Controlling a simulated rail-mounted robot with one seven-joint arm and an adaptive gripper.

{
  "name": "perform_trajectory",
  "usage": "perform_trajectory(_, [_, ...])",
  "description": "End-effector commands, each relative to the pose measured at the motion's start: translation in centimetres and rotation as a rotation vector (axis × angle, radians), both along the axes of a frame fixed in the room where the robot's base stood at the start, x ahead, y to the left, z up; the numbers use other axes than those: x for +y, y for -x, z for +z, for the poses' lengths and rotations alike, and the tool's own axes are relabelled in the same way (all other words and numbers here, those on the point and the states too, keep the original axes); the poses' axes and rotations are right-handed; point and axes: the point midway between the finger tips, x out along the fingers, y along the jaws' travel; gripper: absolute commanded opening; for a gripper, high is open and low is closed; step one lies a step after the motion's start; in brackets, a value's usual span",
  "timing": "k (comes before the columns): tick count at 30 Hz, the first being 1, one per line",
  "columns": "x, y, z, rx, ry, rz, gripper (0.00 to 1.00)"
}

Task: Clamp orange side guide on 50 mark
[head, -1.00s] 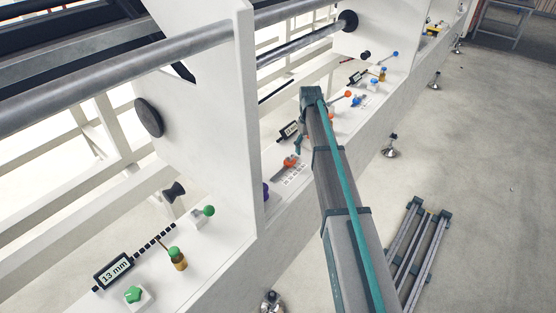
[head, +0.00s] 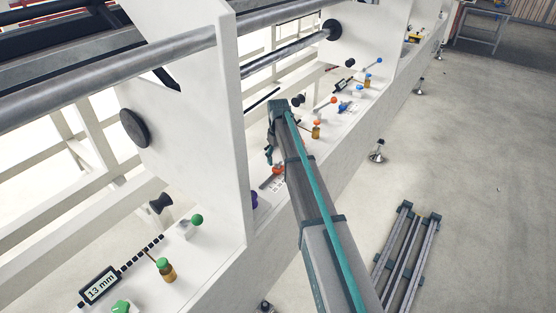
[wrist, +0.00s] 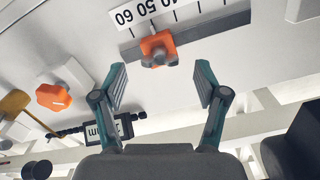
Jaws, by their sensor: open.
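The orange side guide (wrist: 158,48) sits on a dark rail beside a white scale (wrist: 150,12) marked 60, 50 and 40 in the wrist view. It covers part of the rail near the 50, and its exact reading cannot be told. My gripper (wrist: 165,84) is open and empty, its two fingers spread on either side of the guide's line and apart from it. In the head view, the orange guide (head: 278,170) shows just below the end of my arm, and my gripper (head: 270,152) is mostly hidden there.
An orange knob (wrist: 53,97), an amber part (wrist: 13,104) and a dark display (wrist: 100,132) lie to the left in the wrist view. A white upright plate (head: 205,120) stands left of my arm.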

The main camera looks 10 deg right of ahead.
Motion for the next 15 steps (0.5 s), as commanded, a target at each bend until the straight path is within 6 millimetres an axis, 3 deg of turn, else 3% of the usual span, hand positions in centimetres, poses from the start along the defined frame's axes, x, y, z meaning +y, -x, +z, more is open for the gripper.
perform_trajectory(6, [0.0, 0.0, -1.6, 0.0, 0.0, 0.0, 0.73])
perform_trajectory(15, [0.0, 0.0, -1.8, 0.0, 0.0, 0.0, 0.73])
